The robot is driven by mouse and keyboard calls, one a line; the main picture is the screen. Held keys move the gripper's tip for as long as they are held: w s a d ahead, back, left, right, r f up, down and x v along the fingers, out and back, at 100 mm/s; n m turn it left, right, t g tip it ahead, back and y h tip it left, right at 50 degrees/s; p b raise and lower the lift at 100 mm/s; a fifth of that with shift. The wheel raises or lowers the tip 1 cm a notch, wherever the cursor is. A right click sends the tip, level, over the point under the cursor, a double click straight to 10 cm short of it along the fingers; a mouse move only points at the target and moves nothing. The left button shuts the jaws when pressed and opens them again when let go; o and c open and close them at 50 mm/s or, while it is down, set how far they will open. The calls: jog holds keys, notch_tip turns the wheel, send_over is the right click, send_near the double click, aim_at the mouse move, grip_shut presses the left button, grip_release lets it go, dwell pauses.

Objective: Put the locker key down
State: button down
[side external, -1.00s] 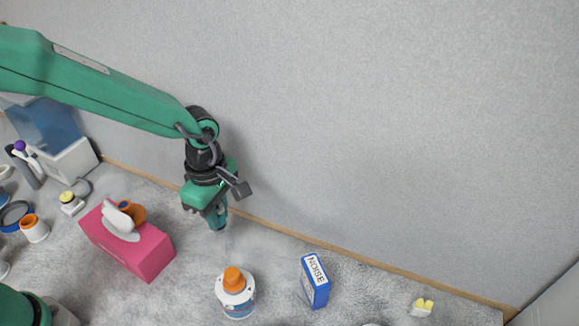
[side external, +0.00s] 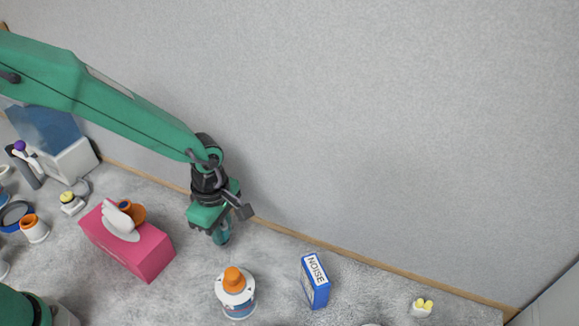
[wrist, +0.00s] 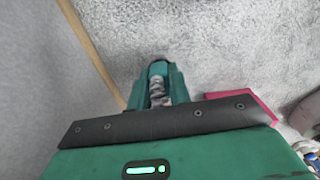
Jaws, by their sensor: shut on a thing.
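My gripper (side external: 221,238) points down low over the grey speckled surface (side external: 265,248), near the wall, between the pink tissue box and the white bottle. In the wrist view my gripper (wrist: 158,70) is shut on a small greyish, metal-looking thing (wrist: 157,92), which I take to be the locker key. Its outline is mostly hidden between the fingers. In the side view the key cannot be made out. I cannot tell whether it touches the surface.
A pink tissue box (side external: 143,256) stands left of my gripper. Yellow earplugs (side external: 422,307) lie far right. The wall (side external: 400,120) rises close behind.

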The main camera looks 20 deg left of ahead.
jog(key=shift+f, duration=0.1)
jog(key=c, duration=1.3)
grip_release()
notch_tip(320, 180, up, 12)
jog(key=shift+r, duration=0.1)
